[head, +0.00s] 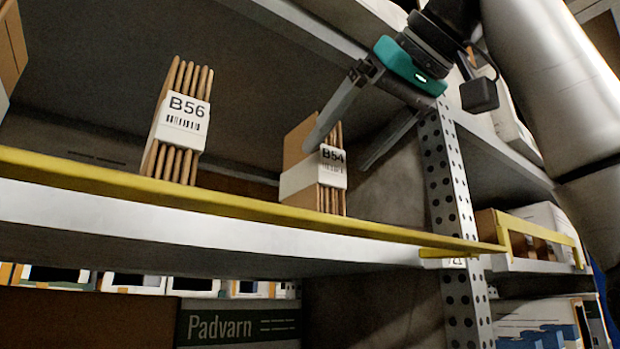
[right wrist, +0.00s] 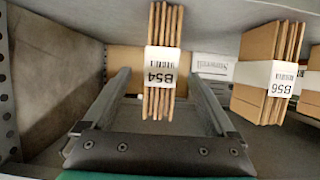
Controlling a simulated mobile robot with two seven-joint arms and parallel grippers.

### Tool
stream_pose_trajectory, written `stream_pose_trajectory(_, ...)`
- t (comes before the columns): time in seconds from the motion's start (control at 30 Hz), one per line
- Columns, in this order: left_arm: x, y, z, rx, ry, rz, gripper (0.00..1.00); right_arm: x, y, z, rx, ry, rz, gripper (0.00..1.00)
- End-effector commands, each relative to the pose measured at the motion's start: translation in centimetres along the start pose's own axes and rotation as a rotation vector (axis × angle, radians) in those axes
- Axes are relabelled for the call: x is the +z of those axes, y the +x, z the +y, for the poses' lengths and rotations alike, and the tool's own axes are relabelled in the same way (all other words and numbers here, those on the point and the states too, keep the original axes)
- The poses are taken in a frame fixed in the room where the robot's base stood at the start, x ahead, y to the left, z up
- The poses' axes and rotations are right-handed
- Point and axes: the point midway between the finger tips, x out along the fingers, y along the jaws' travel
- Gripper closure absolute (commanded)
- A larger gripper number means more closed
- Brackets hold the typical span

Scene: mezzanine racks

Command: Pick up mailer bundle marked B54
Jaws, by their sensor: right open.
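The mailer bundle marked B54 (head: 333,166) is a stack of upright brown mailers with a white paper band, standing on the shelf behind the yellow front rail. My right gripper (head: 338,157) is open in front of it, and one finger partly covers its top in the head view. In the right wrist view, the B54 bundle (right wrist: 162,66) appears upside down between the two open fingers (right wrist: 163,75), beyond the palm. It looks untouched, with a gap on each side. My left gripper is not in view.
A similar bundle marked B56 (head: 182,122) stands to the left on the same shelf; it also shows in the right wrist view (right wrist: 272,75). The yellow rail (head: 240,202) runs along the shelf edge. A perforated metal upright (head: 446,185) stands just right of B54.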

Motion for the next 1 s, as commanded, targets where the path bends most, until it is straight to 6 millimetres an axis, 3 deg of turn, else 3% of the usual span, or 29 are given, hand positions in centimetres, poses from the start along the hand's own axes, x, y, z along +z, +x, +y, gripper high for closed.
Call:
stream_pose_trajectory(0.1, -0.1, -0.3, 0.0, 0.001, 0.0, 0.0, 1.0, -0.1, 1.6, 0.0, -0.001, 0.0, 0.0, 0.09)
stream_pose_trajectory(0.33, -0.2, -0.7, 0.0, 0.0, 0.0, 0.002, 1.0, -0.1, 3.3, 0.0, 0.0, 0.0, -0.001, 0.09)
stream_pose_trajectory(0.6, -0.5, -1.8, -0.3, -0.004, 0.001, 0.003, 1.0, -0.3, 7.0, -0.1, 0.0, 0.002, -0.001, 0.09)
stream_pose_trajectory(0.9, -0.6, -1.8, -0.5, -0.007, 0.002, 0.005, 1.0, -0.2, 7.6, -0.1, 0.0, 0.002, 0.001, 0.09)
stream_pose_trajectory(1.0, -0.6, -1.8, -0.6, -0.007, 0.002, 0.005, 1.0, -0.2, 7.5, -0.1, 0.0, 0.002, 0.001, 0.19)
